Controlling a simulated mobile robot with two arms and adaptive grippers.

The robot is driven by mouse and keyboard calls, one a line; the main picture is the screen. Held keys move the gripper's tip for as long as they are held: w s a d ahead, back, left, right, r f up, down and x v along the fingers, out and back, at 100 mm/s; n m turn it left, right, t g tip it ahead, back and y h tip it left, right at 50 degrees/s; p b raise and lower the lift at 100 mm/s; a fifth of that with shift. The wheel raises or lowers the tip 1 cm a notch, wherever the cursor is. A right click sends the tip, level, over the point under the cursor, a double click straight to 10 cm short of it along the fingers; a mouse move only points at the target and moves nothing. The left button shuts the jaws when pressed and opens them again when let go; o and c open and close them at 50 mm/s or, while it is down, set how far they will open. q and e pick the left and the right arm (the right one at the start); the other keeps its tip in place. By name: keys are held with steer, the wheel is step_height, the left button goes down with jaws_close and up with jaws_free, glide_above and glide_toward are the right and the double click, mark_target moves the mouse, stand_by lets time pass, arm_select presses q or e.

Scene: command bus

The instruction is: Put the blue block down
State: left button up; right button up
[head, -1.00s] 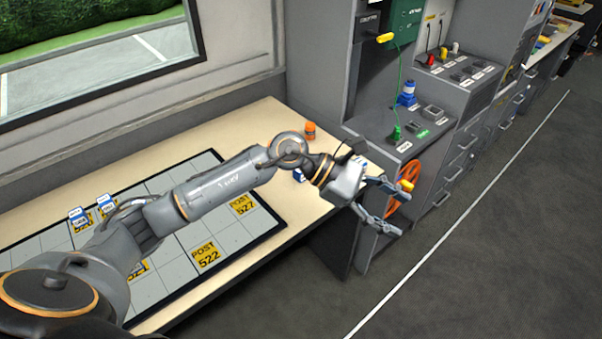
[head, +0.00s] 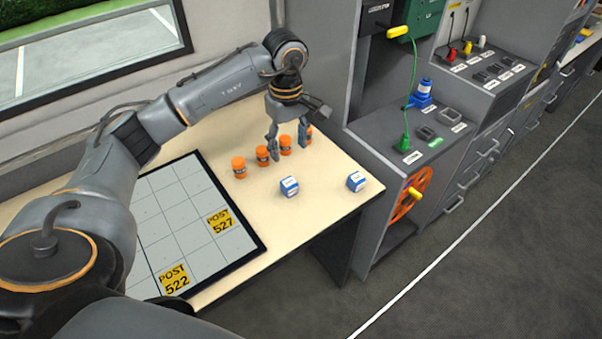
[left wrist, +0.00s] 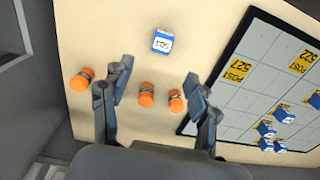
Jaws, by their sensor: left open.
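Two blue-and-white blocks lie on the cream table: one near its middle (head: 289,187), one near its right end (head: 356,182). My left gripper (head: 288,146) is open and empty, pointing down over the row of orange jars, behind both blocks and touching neither. In the left wrist view, a labelled blue block (left wrist: 162,43) lies on the table ahead of the open fingertips (left wrist: 158,70). Several blue blocks (left wrist: 265,128) also stand on the gridded board (left wrist: 223,98); my left arm hides that part in the head view. My right gripper is not in view.
Orange jars (head: 239,168) stand in a row beneath and beside my left gripper. The board (head: 188,233) with yellow post tags covers the table's left part. A grey console (head: 365,130) with an orange wheel (head: 411,193) adjoins on the right. The tabletop around both blocks is clear.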

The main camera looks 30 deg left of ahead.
mark_target(289, 182)
arm_select(q)
steer(key=f, duration=0.2)
steer(key=f+p, duration=0.1)
steer(key=f, duration=0.5)
steer(key=shift+s, duration=0.35)
steer(key=shift+w+f+p, duration=0.1)
steer(key=shift+f+p, duration=0.9)
steer(key=shift+f, duration=1.7)
steer(key=c, duration=1.2)
